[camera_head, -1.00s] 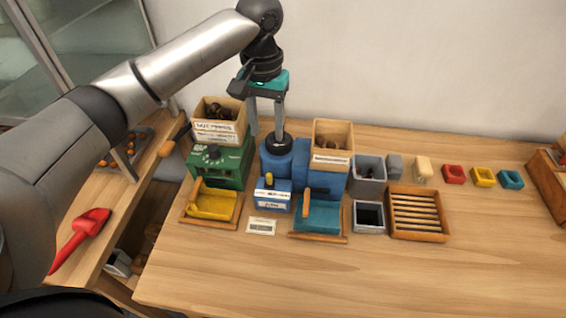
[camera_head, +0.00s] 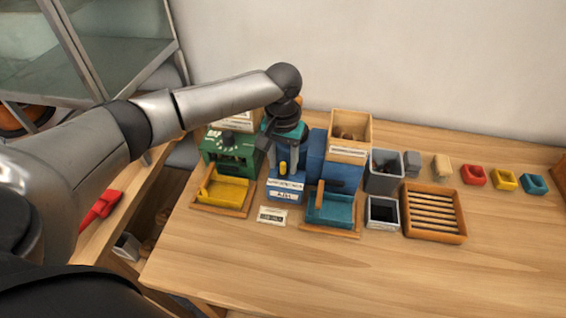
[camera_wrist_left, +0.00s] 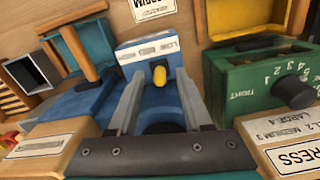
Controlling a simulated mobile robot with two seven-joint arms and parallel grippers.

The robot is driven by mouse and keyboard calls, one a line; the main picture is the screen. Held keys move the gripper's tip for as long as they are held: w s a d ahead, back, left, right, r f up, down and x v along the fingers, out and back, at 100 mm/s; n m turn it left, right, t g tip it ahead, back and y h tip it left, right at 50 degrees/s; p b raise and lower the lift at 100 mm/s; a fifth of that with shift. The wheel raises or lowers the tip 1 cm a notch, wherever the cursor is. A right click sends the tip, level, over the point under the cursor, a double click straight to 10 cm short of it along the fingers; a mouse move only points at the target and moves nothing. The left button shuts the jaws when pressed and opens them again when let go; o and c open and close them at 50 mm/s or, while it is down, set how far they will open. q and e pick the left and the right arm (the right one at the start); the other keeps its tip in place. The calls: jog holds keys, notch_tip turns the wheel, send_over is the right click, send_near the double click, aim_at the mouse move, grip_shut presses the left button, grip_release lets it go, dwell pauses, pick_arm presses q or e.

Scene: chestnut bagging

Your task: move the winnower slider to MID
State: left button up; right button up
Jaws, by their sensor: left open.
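The winnower is the blue machine (camera_head: 314,157) in the middle of the bench. Its yellow slider knob (camera_head: 282,168) stands above a white-labelled blue front box (camera_head: 286,190). In the left wrist view the yellow knob (camera_wrist_left: 159,75) shows between the fingertips, on the blue box (camera_wrist_left: 148,52). My left gripper (camera_head: 278,160) points down over the winnower, open, with one finger on each side of the knob in the picture; I cannot tell whether they touch it. The slider's position marks are too small to read. My right gripper is not in view.
A green machine with a dial (camera_head: 228,150) stands close on the left, with a yellow tray (camera_head: 226,190) before it. A teal tray (camera_head: 330,207), grey bins (camera_head: 383,213) and a slatted wooden tray (camera_head: 434,238) lie to the right. The front bench is clear.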

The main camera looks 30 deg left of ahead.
pick_arm(q)
jog(key=shift+f, duration=0.2)
jog(key=shift+c, duration=0.2)
grip_shut()
jog(key=shift+r, duration=0.1)
dwell(1.1)
